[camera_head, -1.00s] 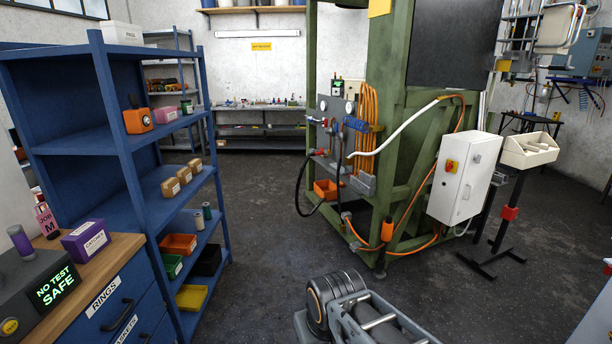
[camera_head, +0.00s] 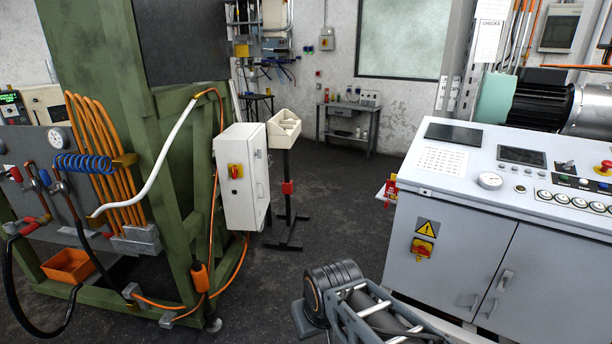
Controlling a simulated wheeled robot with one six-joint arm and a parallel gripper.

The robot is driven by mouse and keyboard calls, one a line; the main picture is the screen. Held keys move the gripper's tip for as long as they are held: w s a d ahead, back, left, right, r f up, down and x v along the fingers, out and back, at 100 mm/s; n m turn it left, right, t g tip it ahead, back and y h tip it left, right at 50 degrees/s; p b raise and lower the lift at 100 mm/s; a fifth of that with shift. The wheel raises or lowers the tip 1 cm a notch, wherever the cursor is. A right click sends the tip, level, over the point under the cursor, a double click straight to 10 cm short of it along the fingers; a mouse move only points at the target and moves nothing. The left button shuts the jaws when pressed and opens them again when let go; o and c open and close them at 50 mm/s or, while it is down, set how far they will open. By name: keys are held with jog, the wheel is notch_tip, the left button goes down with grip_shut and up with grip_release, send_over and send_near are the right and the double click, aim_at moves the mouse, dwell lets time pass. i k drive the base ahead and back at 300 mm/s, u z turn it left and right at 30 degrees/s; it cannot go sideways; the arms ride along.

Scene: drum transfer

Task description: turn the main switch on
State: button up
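A red and yellow rotary switch (camera_head: 422,247) is on the front of the white control console (camera_head: 460,205), below a yellow warning triangle. A second red and yellow switch (camera_head: 236,171) is on the grey-white box (camera_head: 241,195) mounted on the green frame. The frames do not say which one is the main switch, and both handle positions are too small to read. Part of my arm shows at the bottom centre, in front of the console's left side. My gripper is not in view.
The green frame (camera_head: 182,170) with orange hoses stands at left. A stand with a cream bin (camera_head: 283,130) is beside the box. Dark open floor (camera_head: 340,195) lies between the frame and the console. A small table (camera_head: 347,112) is at the back wall.

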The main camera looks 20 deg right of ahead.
aim_at(422, 250)
jog(key=z, duration=1)
jog(key=i, duration=1)
jog(key=z, duration=0.65)
jog(key=i, duration=0.45)
jog(key=z, duration=0.15)
